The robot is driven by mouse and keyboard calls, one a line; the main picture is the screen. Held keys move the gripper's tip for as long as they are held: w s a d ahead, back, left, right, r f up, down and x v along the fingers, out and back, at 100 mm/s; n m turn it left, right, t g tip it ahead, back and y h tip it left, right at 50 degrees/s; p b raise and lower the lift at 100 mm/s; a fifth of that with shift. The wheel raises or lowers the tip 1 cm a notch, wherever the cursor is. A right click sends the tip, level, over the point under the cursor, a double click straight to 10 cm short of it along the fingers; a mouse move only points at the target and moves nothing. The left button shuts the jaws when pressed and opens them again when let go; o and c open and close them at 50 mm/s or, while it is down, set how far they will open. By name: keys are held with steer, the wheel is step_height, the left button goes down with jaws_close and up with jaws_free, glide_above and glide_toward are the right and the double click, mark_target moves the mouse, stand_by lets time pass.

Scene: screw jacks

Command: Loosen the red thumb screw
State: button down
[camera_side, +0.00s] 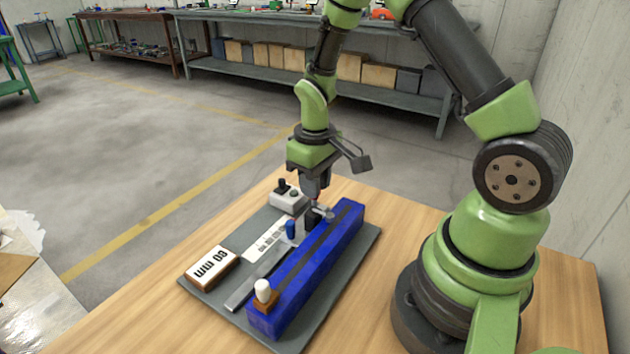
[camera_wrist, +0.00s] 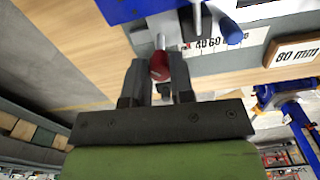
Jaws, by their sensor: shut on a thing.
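The red thumb screw (camera_wrist: 159,66) sits between the two fingers of my gripper (camera_wrist: 160,72) in the wrist view, at the end of a metal shaft. The fingers are shut on it. In the side view my gripper (camera_side: 316,197) points down at the far end of the long blue jack rail (camera_side: 310,262), and it hides the red screw. The blue rail also shows at the top of the wrist view (camera_wrist: 125,10). A blue knob (camera_side: 291,229) stands beside the rail, and it shows in the wrist view too (camera_wrist: 230,32).
A dark base plate (camera_side: 322,310) on the wooden table carries a card reading 80 mm (camera_side: 212,267), a printed scale (camera_side: 264,240), a grey box with buttons (camera_side: 288,199) and a white knob (camera_side: 263,290) at the rail's near end. Free table lies to the left.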

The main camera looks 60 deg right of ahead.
steer(key=n, duration=0.4)
steer(key=shift+n, duration=0.3)
steer(key=shift+w+n, duration=0.1)
steer(key=shift+n, duration=2.5)
steer(key=shift+d, duration=0.1)
steer(key=c, duration=1)
jaws_free()
step_height(320, 180, up, 10)
